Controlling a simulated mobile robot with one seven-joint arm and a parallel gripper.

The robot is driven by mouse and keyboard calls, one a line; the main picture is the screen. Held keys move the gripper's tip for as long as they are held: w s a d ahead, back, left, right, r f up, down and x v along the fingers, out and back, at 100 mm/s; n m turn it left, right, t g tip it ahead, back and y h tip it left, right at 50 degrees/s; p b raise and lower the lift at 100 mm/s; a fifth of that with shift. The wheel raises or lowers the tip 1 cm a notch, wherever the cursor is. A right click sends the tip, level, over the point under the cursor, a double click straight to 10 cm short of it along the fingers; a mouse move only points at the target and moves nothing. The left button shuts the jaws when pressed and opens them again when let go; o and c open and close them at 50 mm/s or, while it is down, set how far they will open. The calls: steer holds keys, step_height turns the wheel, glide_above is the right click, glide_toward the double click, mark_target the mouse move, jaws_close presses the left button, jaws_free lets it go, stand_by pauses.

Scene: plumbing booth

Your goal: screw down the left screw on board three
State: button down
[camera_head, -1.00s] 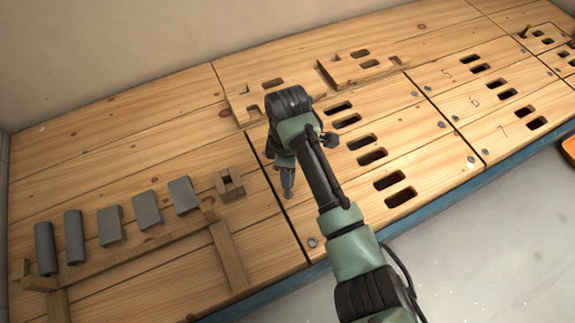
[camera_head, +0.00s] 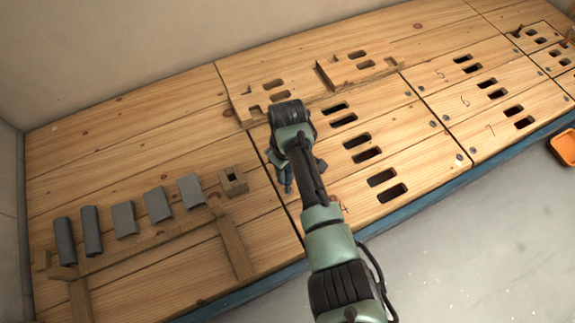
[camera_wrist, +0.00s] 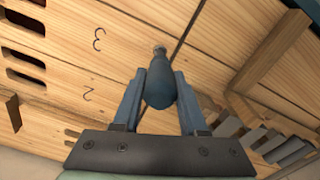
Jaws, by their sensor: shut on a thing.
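My gripper (camera_wrist: 160,76) is shut on a dark blue-grey, rounded tool (camera_wrist: 159,88), which looks like a screwdriver handle, in the wrist view. The tool's far end meets a small pale metal spot (camera_wrist: 160,50) on the wood near a seam; I cannot tell whether that is its tip or a screw head. Board three (camera_wrist: 125,62) carries a drawn "3" just left of the tool. In the head view my gripper (camera_head: 286,180) points down by the seam at the slotted boards' left edge. The left screw is not clearly visible there, and my arm covers part of the boards.
Several grey blocks (camera_head: 124,219) stand along a wooden rail (camera_head: 150,246) on the left. A small square wooden holder (camera_head: 233,181) is near my gripper. Raised wooden pieces (camera_head: 358,70) lie behind. An orange tray (camera_head: 563,147) is at the far right.

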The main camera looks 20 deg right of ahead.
steer(key=shift+n+p, duration=0.5)
steer(key=shift+n, duration=0.2)
step_height(320, 180, up, 8)
steer(key=p, duration=0.8)
